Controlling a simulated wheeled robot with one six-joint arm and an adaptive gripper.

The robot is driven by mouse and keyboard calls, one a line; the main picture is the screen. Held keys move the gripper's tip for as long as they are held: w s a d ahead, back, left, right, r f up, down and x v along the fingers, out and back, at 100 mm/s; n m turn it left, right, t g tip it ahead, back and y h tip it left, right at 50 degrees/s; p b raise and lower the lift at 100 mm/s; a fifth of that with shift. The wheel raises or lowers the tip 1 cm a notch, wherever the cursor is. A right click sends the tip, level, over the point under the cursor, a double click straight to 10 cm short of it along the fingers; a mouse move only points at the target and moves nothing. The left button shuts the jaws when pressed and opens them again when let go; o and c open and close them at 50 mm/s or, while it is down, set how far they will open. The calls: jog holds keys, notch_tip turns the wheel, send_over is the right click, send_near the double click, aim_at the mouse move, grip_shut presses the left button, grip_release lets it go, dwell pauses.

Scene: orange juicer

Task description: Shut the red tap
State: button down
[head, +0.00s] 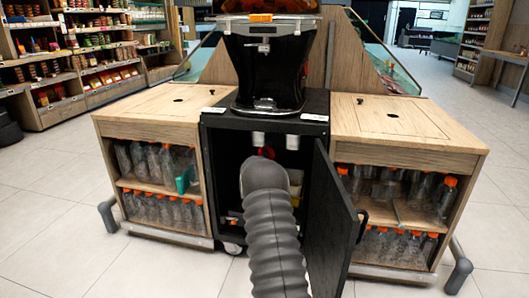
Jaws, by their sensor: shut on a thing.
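A small red part (266,152), which looks like the red tap, shows inside the open black cabinet (318,103) under the juicer. Only its upper portion is visible, just above the rounded grey end of my arm. My arm reaches into the cabinet opening and covers the rest of it. My gripper is hidden behind my own arm, so its fingers and any contact with the tap cannot be seen.
The black cabinet door (330,225) stands open on the right, close to my arm. The juicer (268,65) stands on top. Wooden side cabinets (160,104) (390,118) hold bottles with orange caps. Pale pipes hang at the cabinet top. Floor is clear at left.

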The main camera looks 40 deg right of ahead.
jog(key=n+p, duration=0.2)
jog(key=n, duration=0.2)
jog(key=shift+n, duration=0.3)
jog(key=shift+w+f+n+p, duration=0.15)
jog(key=shift+n+p, duration=0.4)
jog(key=shift+n, duration=1.35)
jog(key=c, duration=1.2)
grip_release()
jog(key=shift+o, duration=0.2)
jog(key=shift+f, duration=0.1)
jog(key=shift+a, duration=0.1)
jog(key=v, duration=1.2)
